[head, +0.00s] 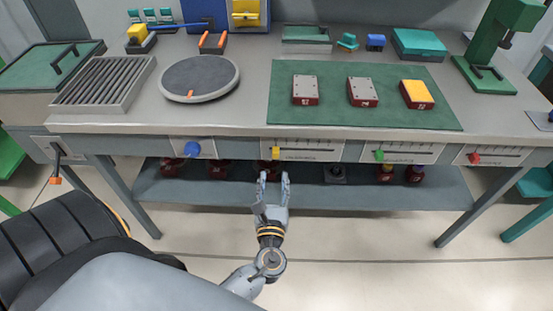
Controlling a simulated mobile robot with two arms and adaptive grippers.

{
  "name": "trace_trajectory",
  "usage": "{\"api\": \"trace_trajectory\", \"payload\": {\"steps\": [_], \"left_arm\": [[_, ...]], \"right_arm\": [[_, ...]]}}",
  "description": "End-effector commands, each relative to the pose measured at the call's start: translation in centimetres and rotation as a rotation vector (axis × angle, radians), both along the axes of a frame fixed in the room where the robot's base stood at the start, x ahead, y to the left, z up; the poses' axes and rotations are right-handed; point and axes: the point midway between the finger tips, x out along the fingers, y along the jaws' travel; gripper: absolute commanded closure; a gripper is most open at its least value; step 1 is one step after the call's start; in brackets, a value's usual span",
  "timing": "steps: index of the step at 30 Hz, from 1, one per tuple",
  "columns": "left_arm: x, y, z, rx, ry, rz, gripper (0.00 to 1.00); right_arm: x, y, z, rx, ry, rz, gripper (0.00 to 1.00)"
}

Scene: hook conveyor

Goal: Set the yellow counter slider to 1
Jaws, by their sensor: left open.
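The yellow slider (276,153) sits near the left end of its scale panel (310,149) on the front face of the workbench. The scale's numbers are too small to read. My left gripper (273,175) is in front of the bench, just below the yellow slider. Its two fingers point up toward the bench edge, open, with nothing between them. It looks apart from the slider, though the exact gap cannot be told. My right gripper does not show.
A green slider (380,155) and a red slider (475,158) are to the right on the same front face. A blue knob (192,149) is to the left. Above, the green mat (340,115) holds three red blocks. A lower shelf (230,190) with several objects lies behind my gripper.

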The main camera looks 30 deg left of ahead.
Motion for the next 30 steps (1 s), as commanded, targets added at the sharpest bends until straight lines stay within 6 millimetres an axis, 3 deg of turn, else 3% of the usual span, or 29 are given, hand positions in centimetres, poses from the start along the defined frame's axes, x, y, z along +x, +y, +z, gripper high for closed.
{"api": "trace_trajectory", "payload": {"steps": [3, 10, 24, 30], "left_arm": [[2.4, 1.4, 0.3, 0.002, -0.003, 0.001, 0.58], [5.6, 3.3, 0.0, -0.001, -0.001, -0.001, 0.58], [6.7, 4.1, -0.1, -0.003, 0.001, -0.001, 0.58], [6.7, 4.1, -0.1, -0.003, 0.001, -0.001, 0.97]], "right_arm": [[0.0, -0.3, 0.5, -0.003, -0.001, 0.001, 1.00], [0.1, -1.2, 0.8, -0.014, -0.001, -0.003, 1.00], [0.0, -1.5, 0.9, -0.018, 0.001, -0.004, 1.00], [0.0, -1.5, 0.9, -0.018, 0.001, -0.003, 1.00]]}}
